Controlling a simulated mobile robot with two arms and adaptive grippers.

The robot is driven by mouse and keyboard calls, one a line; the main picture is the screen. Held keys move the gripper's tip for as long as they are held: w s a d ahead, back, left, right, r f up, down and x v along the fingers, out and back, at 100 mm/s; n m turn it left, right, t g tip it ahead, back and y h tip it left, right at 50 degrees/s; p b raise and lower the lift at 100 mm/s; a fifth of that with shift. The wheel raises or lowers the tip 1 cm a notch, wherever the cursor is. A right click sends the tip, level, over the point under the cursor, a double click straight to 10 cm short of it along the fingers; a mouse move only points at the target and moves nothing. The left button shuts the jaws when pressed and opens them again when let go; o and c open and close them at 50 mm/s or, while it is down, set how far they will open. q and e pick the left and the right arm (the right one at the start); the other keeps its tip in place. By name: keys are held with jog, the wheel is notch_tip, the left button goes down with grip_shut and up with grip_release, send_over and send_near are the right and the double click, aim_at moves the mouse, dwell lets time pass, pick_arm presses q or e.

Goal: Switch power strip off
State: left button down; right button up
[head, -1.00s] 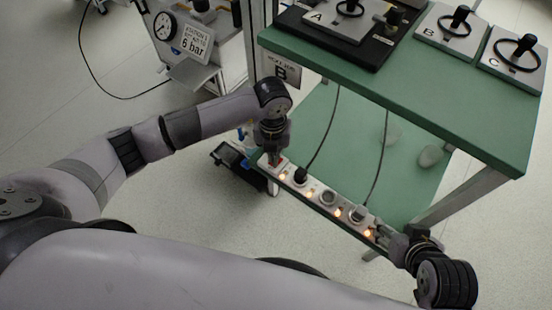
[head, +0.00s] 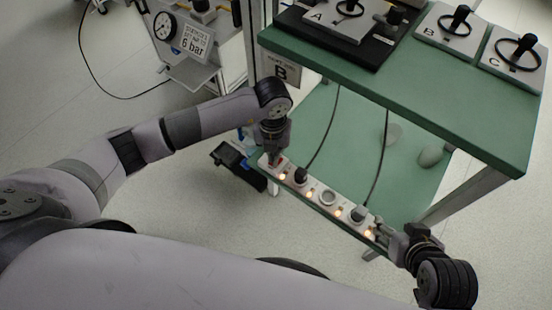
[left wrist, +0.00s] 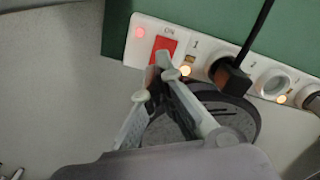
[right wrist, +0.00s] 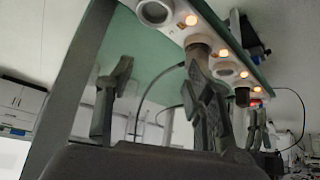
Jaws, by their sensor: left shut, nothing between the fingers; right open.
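The white power strip (head: 318,193) lies along the front edge of the lower green shelf. Its orange lamps are lit. In the left wrist view the strip (left wrist: 200,50) shows a red switch (left wrist: 166,44) marked ON at its end, beside a lit red lamp (left wrist: 140,32). My left gripper (head: 274,162) is shut and empty, its tips (left wrist: 158,68) at the lower edge of the red switch; whether they touch it I cannot tell. My right gripper (head: 380,230) is open at the strip's other end; one finger overlaps the strip in the right wrist view (right wrist: 160,75).
A black plug (head: 301,175) and a grey plug (head: 359,214) with cables sit in the strip. The upper green tabletop (head: 420,98) carries stations A, B and C above the shelf. A dark device (head: 238,166) lies on the floor behind my left gripper.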

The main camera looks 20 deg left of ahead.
pick_arm(q)
jog(key=shift+f+b, duration=0.45)
jog(key=shift+f, duration=0.2)
pick_arm(e)
jog(key=shift+w+a+r+t+y, duration=0.1)
jog(key=shift+w+a+r+t, duration=0.1)
jog(key=shift+w+r+t, duration=0.3)
jog(key=shift+w+a+r+t+y, duration=0.1)
jog(key=shift+w+a+r+t, duration=0.15)
jog(key=shift+w, duration=0.45)
jog(key=shift+w+a+r+t+y, duration=0.15)
jog(key=shift+w+r+t, duration=0.2)
jog(key=shift+w, duration=0.25)
dwell(0.3)
pick_arm(q)
jog(key=shift+f+b, duration=0.3)
jog(key=shift+f, duration=0.2)
pick_arm(e)
jog(key=shift+w+a+r+t+y, duration=0.15)
jog(key=shift+w+a+r+t, duration=0.15)
jog(key=shift+w+r+t, duration=0.25)
jog(key=shift+w+a+r+t+y, duration=0.1)
jog(key=shift+w+a+r+t, duration=0.2)
jog(key=shift+w+r, duration=0.3)
dwell(0.7)
